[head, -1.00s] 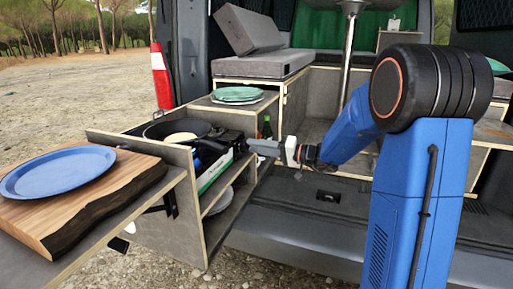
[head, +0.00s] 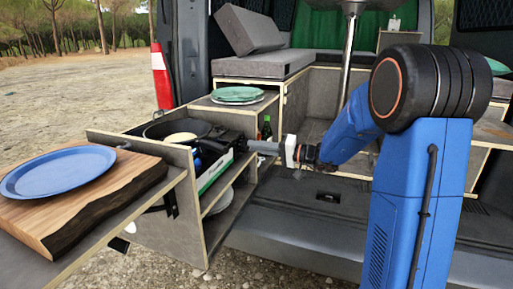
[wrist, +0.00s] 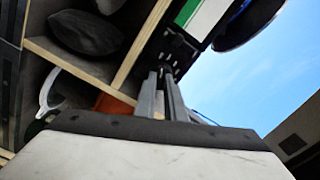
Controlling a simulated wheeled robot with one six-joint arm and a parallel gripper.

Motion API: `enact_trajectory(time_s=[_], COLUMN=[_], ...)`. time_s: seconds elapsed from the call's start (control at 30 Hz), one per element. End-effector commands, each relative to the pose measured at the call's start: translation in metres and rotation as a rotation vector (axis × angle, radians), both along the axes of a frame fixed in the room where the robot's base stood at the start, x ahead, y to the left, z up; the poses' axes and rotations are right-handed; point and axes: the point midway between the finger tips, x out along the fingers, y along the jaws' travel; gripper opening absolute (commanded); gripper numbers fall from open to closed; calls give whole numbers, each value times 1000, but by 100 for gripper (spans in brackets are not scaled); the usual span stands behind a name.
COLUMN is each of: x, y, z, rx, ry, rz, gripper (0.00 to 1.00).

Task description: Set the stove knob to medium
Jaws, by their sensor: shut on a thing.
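The black stove (head: 230,137) sits in the pulled-out kitchen unit, next to a pan, with a green and white panel (head: 214,173) along its side. In the wrist view the stove's dark control face (wrist: 180,48) shows white markings, and the green and white panel is above it. My gripper (head: 247,146) reaches in from the right. In the wrist view its two fingers (wrist: 166,74) are close together at the control face, shut on the stove knob. The knob is mostly hidden between the fingertips, and its setting cannot be read.
A dark pan (head: 165,128) with a pale round item sits left of the stove. A green bottle (head: 267,128) stands close behind my gripper. Green plates (head: 238,95) lie on the rear box. A blue plate (head: 57,172) rests on a wooden board (head: 110,205) at the left.

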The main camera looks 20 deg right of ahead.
Motion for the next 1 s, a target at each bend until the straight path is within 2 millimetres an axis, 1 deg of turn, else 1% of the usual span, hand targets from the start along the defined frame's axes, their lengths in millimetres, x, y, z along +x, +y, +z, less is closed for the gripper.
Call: enact_trajectory(time_s=[0.6,0.8,1.0], x=[0,0,0], y=[-1,-1,-1], z=[-2,-2,-2], rx=[320,406,466], ry=[441,560,643], rz=[-1,-1,-1], gripper=[0,0,0])
